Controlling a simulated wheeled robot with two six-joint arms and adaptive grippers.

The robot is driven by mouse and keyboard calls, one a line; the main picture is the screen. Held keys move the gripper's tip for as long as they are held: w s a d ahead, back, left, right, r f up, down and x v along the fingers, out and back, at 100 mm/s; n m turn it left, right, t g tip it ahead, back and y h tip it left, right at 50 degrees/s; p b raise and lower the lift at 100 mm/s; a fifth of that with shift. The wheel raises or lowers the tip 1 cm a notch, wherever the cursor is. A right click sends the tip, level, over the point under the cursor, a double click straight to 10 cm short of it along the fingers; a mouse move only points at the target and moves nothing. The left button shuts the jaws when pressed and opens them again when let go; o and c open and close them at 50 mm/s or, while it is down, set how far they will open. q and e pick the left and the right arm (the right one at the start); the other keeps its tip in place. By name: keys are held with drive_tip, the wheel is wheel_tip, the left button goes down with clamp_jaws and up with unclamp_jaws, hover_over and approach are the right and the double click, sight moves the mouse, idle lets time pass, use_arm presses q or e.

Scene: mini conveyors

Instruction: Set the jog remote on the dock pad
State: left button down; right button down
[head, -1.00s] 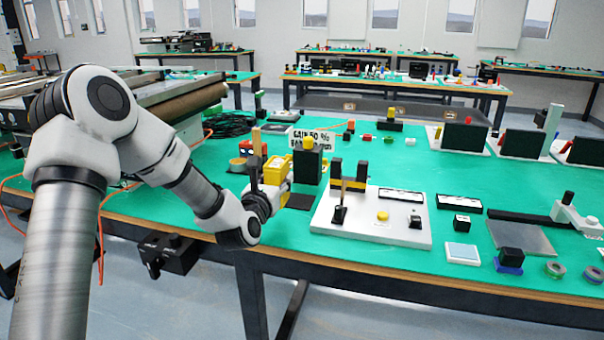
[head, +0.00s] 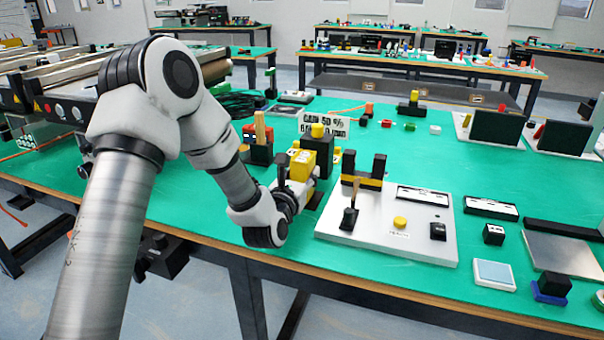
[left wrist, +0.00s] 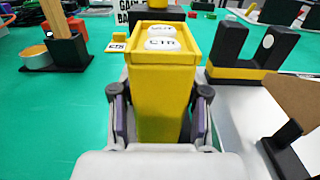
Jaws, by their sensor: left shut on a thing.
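The jog remote is a yellow box (left wrist: 160,95) with white keys on its top face, one reading CTR. It stands upright in the left wrist view. My left gripper (left wrist: 158,125) is shut on its sides. In the head view the remote (head: 302,166) is at the end of my left arm, between a wooden-handled tool holder and a white control panel. The remote's underside is hidden. My right gripper is not in view.
The white panel (head: 400,248) carries a lever, a yellow button and a black-and-yellow U-shaped bracket (head: 364,176). A black block with a yellow knob (head: 320,150) stands behind the remote. The tool holder (head: 262,150) stands left. Green table lies free behind the panel.

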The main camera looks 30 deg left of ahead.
use_arm(q)
drive_tip(key=c, duration=0.6)
unclamp_jaws()
drive_tip(key=shift+w+a+f, duration=0.1)
drive_tip(key=shift+w+f, duration=0.05)
drive_tip(key=shift+f, duration=0.15)
drive_tip(key=shift+r, duration=0.1)
drive_tip(key=shift+r, duration=0.2)
drive_tip(key=v, duration=0.9)
drive_tip(key=shift+f, duration=0.1)
drive_tip(key=s+p, duration=0.1)
drive_tip(key=p, duration=0.1)
drive_tip(key=s+p, duration=0.1)
drive_tip(key=p, duration=0.1)
drive_tip(key=shift+s+d+r, duration=0.1)
drive_tip(key=shift+d+r, duration=0.15)
drive_tip(key=shift+r, duration=0.1)
drive_tip(key=shift+s+d+f+p, duration=0.1)
drive_tip(key=shift+s+f+p, duration=0.15)
drive_tip(key=shift+s, duration=0.2)
